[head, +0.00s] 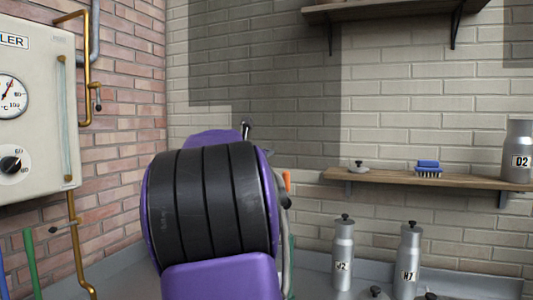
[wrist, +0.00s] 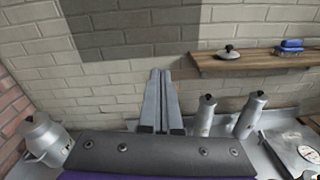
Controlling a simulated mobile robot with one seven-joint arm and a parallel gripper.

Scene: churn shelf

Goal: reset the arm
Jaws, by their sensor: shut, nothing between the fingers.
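My gripper (wrist: 160,74) shows in the middle of the wrist view. Its two grey fingers lie together, shut, with nothing between them. They point away from the camera toward the pale brick wall and touch no object that I can see. In the head view my purple and black arm fills the lower middle, raised in front of the wall corner. It hides my gripper there and part of the grey counter.
Two slim churns (head: 343,255) (head: 409,262) stand below. A squat metal churn (wrist: 43,140) stands left. A boiler panel (head: 35,110) hangs at left.

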